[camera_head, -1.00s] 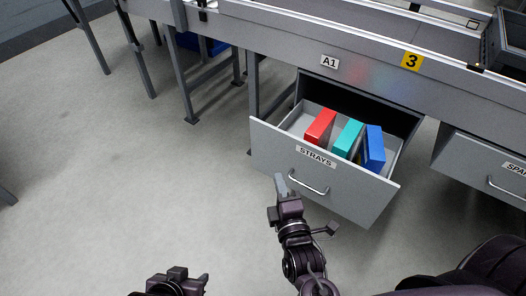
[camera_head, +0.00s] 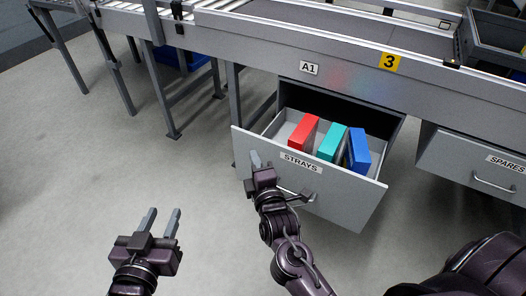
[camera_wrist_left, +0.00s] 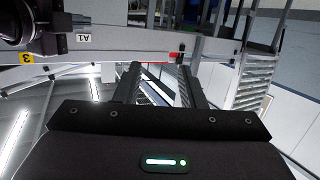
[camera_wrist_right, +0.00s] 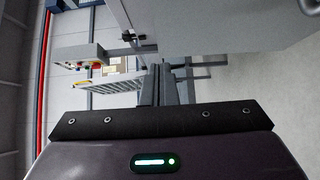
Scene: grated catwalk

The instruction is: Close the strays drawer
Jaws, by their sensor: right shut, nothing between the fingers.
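The strays drawer (camera_head: 350,203) stands pulled out under the bench, its grey front labelled STRAYS. A red box (camera_head: 303,132), a teal box (camera_head: 331,143) and a blue box (camera_head: 358,151) stand inside it. My right gripper (camera_head: 255,160) is shut and empty, with its fingertips at the left part of the drawer front, left of the handle (camera_head: 297,194); I cannot tell whether they touch it. The handle is partly hidden by my right arm. My left gripper (camera_head: 161,222) is open and empty over the floor, left of the drawer. Its spread fingers also show in the left wrist view (camera_wrist_left: 158,85).
A closed drawer labelled SPARES (camera_head: 470,165) is at the right. The bench (camera_head: 350,80) carries signs A1 and 3. Bench legs (camera_head: 160,90) stand at the left, with a blue bin (camera_head: 180,58) behind. The floor at left is clear.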

